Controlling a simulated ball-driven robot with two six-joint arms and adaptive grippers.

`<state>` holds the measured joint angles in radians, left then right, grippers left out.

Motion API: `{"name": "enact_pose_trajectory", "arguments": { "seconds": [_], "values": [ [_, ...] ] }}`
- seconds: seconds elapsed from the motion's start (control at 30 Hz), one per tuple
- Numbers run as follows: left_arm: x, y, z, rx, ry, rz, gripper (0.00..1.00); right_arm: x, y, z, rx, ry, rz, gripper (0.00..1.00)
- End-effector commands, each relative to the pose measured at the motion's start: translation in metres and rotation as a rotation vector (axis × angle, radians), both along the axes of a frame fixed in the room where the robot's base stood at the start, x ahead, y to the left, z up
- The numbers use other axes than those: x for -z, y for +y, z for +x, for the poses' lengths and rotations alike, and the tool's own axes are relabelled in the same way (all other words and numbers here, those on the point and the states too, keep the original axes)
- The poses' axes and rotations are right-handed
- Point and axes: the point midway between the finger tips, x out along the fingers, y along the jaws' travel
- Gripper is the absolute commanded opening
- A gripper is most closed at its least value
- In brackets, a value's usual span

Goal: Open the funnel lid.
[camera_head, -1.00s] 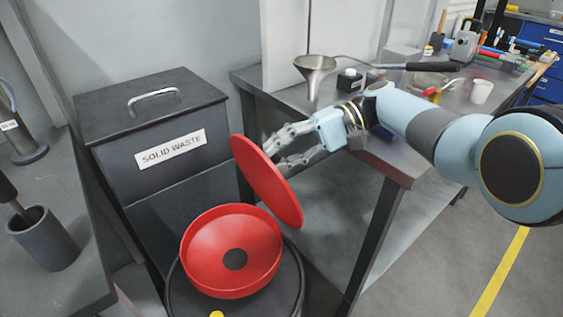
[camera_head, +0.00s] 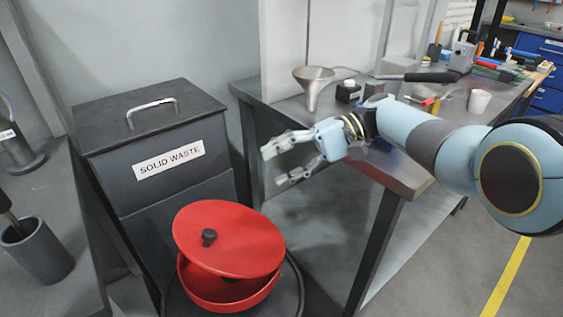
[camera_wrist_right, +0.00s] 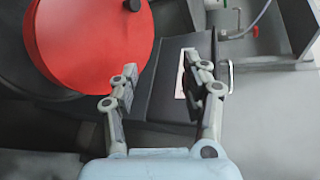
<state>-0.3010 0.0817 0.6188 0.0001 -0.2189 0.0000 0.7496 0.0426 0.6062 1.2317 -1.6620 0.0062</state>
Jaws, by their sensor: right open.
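The red round funnel lid (camera_head: 240,240), with a small black knob (camera_head: 208,237), lies over the red funnel (camera_head: 215,294) in the head view. The lid covers most of the bowl. The bowl's front wall and a dark gap show below the lid's near edge, so the lid looks tilted and not fully down. My right gripper (camera_head: 272,167) is open and empty, above and behind the lid, apart from it. In the right wrist view, the lid (camera_wrist_right: 90,45) is at the upper left, beyond the open fingers (camera_wrist_right: 172,60). My left gripper is not in view.
A black solid waste bin (camera_head: 150,150) stands behind the funnel. A dark workbench (camera_head: 405,178) with a metal funnel (camera_head: 313,80) and a white cup (camera_head: 479,101) is at the right. A grey bench with a dark cup (camera_head: 38,252) is at the left.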

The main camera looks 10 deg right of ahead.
Motion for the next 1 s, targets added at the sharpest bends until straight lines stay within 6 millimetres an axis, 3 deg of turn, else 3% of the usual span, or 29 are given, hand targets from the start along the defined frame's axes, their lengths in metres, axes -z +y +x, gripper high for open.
{"name": "enact_pose_trajectory", "arguments": {
  "seconds": [0.5, 0.87, 1.0],
  "values": [
    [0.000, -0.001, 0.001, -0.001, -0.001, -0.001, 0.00, -0.023, -0.066, 0.010, 0.002, -0.001, -0.001, 0.47],
    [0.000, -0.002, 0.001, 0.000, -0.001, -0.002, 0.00, -0.024, -0.070, 0.010, 0.001, 0.000, -0.001, 0.47],
    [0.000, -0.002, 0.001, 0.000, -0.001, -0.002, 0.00, -0.007, -0.071, 0.001, -0.010, -0.010, -0.045, 0.47]
  ]
}}
